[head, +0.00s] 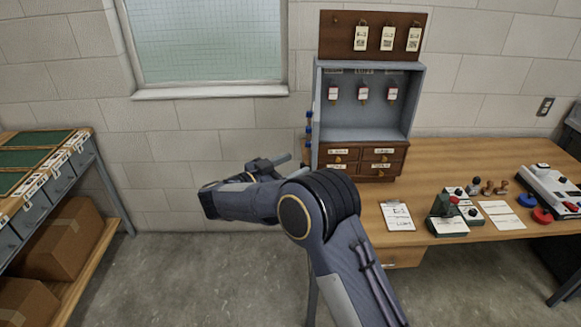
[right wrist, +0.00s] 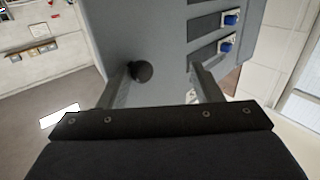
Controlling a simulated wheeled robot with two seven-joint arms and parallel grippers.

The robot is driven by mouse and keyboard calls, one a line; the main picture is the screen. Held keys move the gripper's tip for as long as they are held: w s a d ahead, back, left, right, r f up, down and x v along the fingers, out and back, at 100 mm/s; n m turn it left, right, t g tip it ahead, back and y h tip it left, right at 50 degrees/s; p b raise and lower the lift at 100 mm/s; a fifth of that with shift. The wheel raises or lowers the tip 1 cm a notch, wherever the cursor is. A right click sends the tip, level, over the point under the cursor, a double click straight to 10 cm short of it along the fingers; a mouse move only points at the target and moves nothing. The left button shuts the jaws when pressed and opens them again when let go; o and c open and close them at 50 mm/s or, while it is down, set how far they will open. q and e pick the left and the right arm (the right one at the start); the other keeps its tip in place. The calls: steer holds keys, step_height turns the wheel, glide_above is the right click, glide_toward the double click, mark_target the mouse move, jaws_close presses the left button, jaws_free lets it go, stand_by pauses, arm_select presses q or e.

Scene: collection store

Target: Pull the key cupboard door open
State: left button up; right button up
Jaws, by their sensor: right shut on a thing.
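The grey key cupboard (head: 408,100) stands on the desk against the wall, its inside showing with tagged keys on hooks. Its door (head: 316,115) appears as a narrow upright strip at the cupboard's left, seen nearly edge-on. My right gripper (head: 287,160) is at the lower left of the cupboard, fingers pointing right. In the right wrist view a grey panel (right wrist: 170,30) lies ahead, with a round black knob (right wrist: 142,71) at the left fingertip. The right gripper is shut on the knob, though its contact with the other finger is unclear. My left gripper is out of view.
Small drawers (head: 362,158) sit under the cupboard. A clipboard (head: 398,215), stamps and papers lie on the wooden desk (head: 440,160). A shelf unit with cardboard boxes (head: 65,240) stands at the left. The floor (head: 190,265) between is clear.

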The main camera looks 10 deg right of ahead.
steer(key=shift+w+d+r, duration=0.1)
steer(key=shift+w+r, duration=0.1)
steer(key=shift+r, duration=0.1)
steer(key=b+v, duration=0.2)
steer(key=v, duration=0.6)
steer(key=shift+f, duration=0.2)
steer(key=shift+s, duration=0.15)
